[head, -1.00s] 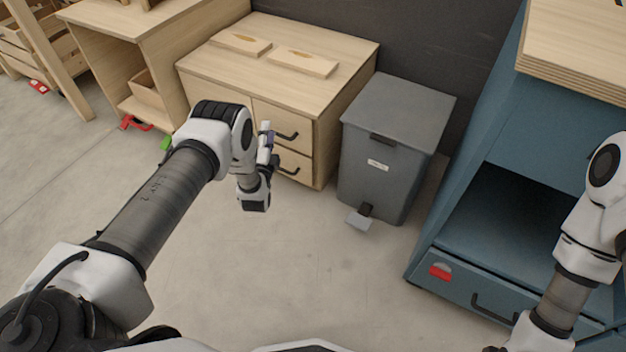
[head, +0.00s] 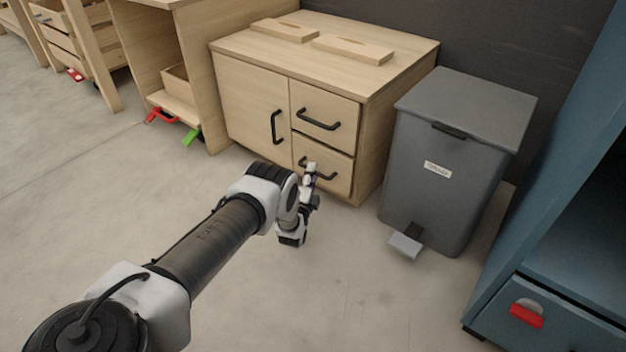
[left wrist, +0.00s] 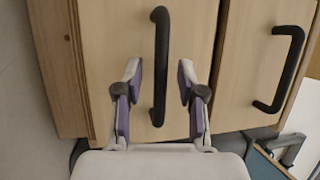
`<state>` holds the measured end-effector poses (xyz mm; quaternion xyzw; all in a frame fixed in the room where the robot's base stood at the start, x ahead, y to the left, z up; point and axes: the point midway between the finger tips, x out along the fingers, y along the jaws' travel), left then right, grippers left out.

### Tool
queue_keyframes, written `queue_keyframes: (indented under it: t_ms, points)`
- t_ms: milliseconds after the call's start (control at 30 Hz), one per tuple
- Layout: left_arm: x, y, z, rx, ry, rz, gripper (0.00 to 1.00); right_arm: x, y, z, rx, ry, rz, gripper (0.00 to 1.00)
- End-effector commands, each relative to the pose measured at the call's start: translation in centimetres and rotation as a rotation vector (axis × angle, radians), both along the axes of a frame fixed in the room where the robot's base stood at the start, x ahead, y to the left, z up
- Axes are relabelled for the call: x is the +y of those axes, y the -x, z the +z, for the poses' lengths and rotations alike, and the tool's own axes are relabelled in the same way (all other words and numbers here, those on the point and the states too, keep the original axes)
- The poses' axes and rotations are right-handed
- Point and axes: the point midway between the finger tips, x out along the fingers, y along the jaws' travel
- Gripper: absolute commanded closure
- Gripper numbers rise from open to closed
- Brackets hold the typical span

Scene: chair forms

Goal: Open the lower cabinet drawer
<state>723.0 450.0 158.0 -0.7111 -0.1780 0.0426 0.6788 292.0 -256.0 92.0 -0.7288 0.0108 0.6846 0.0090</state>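The light wood cabinet (head: 250,90) stands at the back middle of the head view. Its lower drawer (head: 342,165) is shut and has a black bar handle (head: 328,177), partly hidden by my left gripper (head: 310,178). In the left wrist view the lower drawer's handle (left wrist: 160,60) runs between the fingers of my left gripper (left wrist: 160,82). The fingers are open, one on each side of the handle and apart from it. I cannot tell how deep they reach around it. My right gripper is out of view.
The upper drawer's handle (head: 318,120) is just above, also in the wrist view (left wrist: 285,70). A grey pedal bin (head: 450,160) stands close to the cabinet's right. A blue cabinet (head: 560,250) is farther right. The floor (head: 370,310) in front is clear.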

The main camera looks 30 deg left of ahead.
Motion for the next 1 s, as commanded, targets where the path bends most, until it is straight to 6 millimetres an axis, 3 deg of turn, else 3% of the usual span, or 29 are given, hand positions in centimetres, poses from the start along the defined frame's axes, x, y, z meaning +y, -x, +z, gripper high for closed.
queue_keyframes:
  t_ms: [67,333,433,467,767,1000]
  points:
    - [0.3,-0.8,-0.1,-0.001,0.0,0.001,0.61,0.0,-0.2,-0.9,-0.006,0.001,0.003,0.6]
    - [0.4,-1.1,0.3,0.001,0.0,0.0,0.61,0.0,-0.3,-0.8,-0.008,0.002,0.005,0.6]
    - [0.4,-1.1,0.3,0.001,0.0,0.0,0.96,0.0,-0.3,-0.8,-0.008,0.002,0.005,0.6]
    - [0.4,-1.1,0.3,0.001,0.0,0.0,1.0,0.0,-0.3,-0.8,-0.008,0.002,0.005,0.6]
    - [0.4,-0.9,0.3,0.002,0.001,0.0,1.0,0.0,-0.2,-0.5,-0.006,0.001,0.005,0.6]
    - [0.5,1.2,0.7,0.006,0.0,0.0,1.0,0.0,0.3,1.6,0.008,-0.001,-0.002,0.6]
